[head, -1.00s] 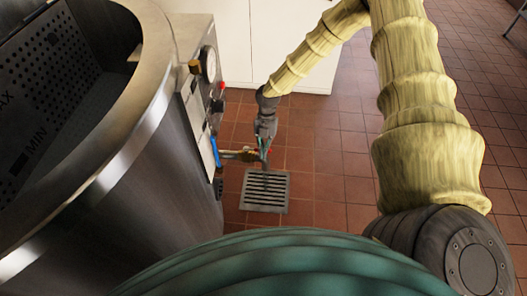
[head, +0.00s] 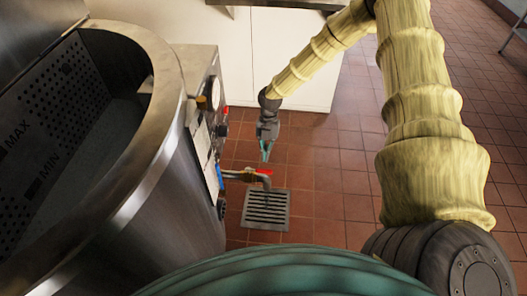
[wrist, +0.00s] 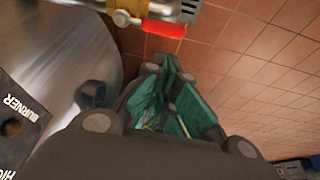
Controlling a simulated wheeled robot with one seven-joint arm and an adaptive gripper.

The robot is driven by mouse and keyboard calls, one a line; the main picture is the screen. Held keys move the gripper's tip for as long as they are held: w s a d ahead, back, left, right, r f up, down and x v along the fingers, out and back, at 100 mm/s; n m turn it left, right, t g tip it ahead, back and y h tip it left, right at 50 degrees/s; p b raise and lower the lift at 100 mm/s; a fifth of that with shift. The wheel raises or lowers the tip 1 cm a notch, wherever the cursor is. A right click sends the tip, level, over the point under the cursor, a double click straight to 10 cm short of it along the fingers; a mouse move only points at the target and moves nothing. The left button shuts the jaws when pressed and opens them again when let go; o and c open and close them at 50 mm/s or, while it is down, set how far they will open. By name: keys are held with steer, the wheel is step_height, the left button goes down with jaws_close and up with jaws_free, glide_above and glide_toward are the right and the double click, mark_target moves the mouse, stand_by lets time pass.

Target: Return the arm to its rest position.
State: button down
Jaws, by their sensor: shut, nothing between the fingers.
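My gripper (head: 267,154) hangs in the air beside the kettle's front panel in the head view, just above and behind the drain valve as seen there. Its fingers are shut and hold nothing; in the wrist view the green-lined fingers (wrist: 172,108) point out over the tiles. My arm (head: 425,120), in a pale yellow sleeve, reaches forward from the right and bends down to the gripper. The drain valve (head: 242,176) is a brass and steel spout with a red handle (head: 263,171). The red handle also shows in the wrist view (wrist: 163,28), apart from the fingers.
The large steel kettle (head: 150,200) with MIN and MAX marks fills the left. Its panel carries a gauge (head: 215,88). A floor drain grate (head: 266,209) lies below the spout. White cabinets (head: 300,60) stand behind. The tiled floor between the grate and my arm is clear.

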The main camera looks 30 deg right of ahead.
steer(key=s+a+f+m+y, duration=0.1)
steer(key=s+a+f+m, duration=0.5)
steer(key=s+a+m, duration=0.55)
steer(key=s+a+f+m+t, duration=0.1)
steer(key=s+a+m, duration=0.2)
steer(key=s+m, duration=0.3)
steer(key=s+a+f+m, duration=0.2)
steer(key=s+m, duration=0.1)
steer(key=s, duration=0.5)
steer(key=s+d+r+m+t+h, duration=0.2)
steer(key=s+d+r+m+h, duration=0.15)
steer(key=s+m, duration=0.45)
step_height(320, 180, up, 16)
steer(key=p, duration=1.6)
steer(key=shift+d+f+p, duration=0.15)
steer(key=shift+d+p, duration=0.2)
steer(key=shift+p, duration=0.05)
